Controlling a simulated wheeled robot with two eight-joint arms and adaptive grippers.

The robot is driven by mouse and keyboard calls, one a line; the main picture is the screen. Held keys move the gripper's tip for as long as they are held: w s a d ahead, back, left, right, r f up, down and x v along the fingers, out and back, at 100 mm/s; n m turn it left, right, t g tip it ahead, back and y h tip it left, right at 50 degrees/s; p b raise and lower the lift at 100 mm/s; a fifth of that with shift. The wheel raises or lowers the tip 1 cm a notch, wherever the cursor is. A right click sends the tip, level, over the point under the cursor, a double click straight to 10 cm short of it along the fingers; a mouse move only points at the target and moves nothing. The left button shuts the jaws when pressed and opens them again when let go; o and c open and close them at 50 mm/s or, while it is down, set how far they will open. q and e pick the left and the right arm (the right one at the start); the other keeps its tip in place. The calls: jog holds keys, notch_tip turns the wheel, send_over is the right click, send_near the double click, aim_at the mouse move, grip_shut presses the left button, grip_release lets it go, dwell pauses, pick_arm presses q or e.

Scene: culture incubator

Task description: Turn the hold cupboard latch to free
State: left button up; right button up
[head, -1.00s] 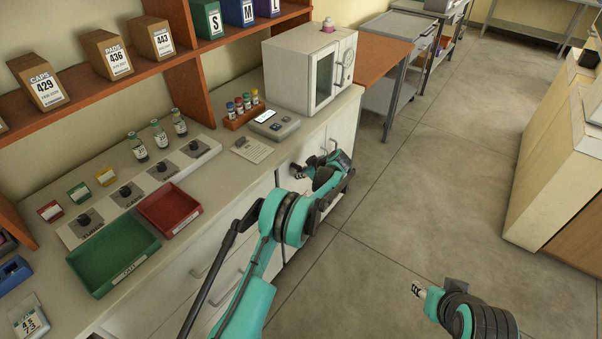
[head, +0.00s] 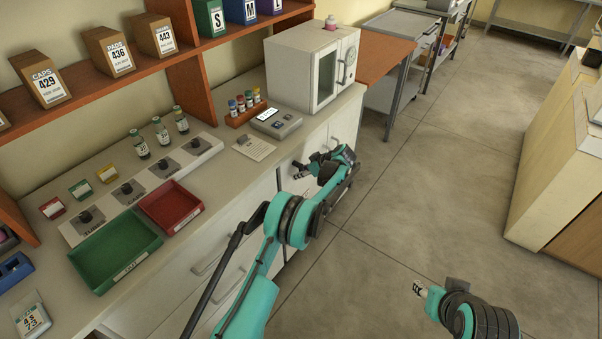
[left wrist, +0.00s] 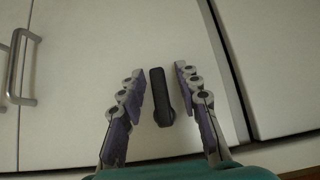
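The cupboard latch (left wrist: 160,97) is a dark lever on a pale cupboard door (left wrist: 110,50). In the left wrist view it stands nearly upright in the picture, between the two fingers of my left gripper (left wrist: 160,88). The fingers are open, with a gap on each side of the lever. In the head view my left gripper (head: 303,170) is close to the front of the white cupboard under the counter, and I cannot make out the latch there. My right gripper (head: 417,289) is low over the floor, far from the cupboard, too small to judge.
A metal door handle (left wrist: 16,68) is left of the latch in the left wrist view. A white incubator (head: 310,70) stands on the counter above the cupboard. Green (head: 118,278) and red (head: 198,222) trays sit near the counter's front edge.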

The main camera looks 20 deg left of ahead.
pick_arm(q)
jog(key=v, duration=1.2)
dwell(0.3)
